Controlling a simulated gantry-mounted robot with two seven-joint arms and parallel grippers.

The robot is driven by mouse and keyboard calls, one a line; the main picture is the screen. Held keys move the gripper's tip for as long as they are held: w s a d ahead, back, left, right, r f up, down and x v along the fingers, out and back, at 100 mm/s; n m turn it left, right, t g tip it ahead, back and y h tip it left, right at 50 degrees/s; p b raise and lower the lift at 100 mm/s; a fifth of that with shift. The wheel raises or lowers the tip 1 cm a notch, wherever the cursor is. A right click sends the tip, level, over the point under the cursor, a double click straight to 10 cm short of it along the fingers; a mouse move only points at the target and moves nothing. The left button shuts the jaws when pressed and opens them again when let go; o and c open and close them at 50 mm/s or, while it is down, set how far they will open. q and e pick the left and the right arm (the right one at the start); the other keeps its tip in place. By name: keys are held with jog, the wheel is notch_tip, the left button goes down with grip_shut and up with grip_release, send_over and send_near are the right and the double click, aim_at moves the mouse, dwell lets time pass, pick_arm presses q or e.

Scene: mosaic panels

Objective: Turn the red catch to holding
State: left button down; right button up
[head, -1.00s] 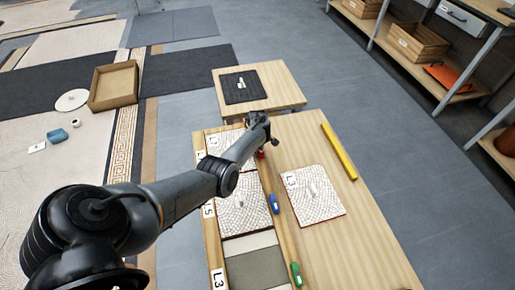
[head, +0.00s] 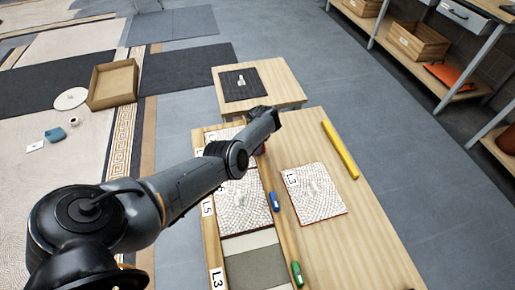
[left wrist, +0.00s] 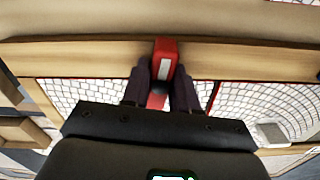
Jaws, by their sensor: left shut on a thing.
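The red catch (left wrist: 165,58), with a pale stripe on top, sits on the wooden rail (left wrist: 230,62) in the left wrist view. It lies across the rail there, and more red shows lower down between my fingers. My left gripper (left wrist: 161,80) is shut on the catch, with one dark finger on each side. In the head view only a small bit of the red catch (head: 262,149) shows, since my left arm covers most of it and the fingertips. White mosaic panels (head: 242,205) lie beside the rail. My right gripper is not in view.
A blue catch (head: 274,202) and a green catch (head: 297,273) sit farther along the rail. A loose panel marked L3 (head: 315,192) and a yellow bar (head: 340,150) lie on the table. The bench beyond holds a dark mat (head: 240,90).

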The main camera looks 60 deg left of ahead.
pick_arm(q)
jog(key=shift+n+b, duration=0.3)
jog(key=shift+n, duration=0.6)
jog(key=c, duration=1)
grip_release()
jog(key=shift+o, duration=0.2)
notch_tip(320, 180, up, 9)
jog(key=p, duration=0.5)
jog(key=shift+r+p, duration=0.15)
jog(key=shift+p, duration=0.15)
jog(key=shift+r+p, duration=0.3)
jog(key=shift+r, duration=0.45)
jog(key=shift+a, duration=0.1)
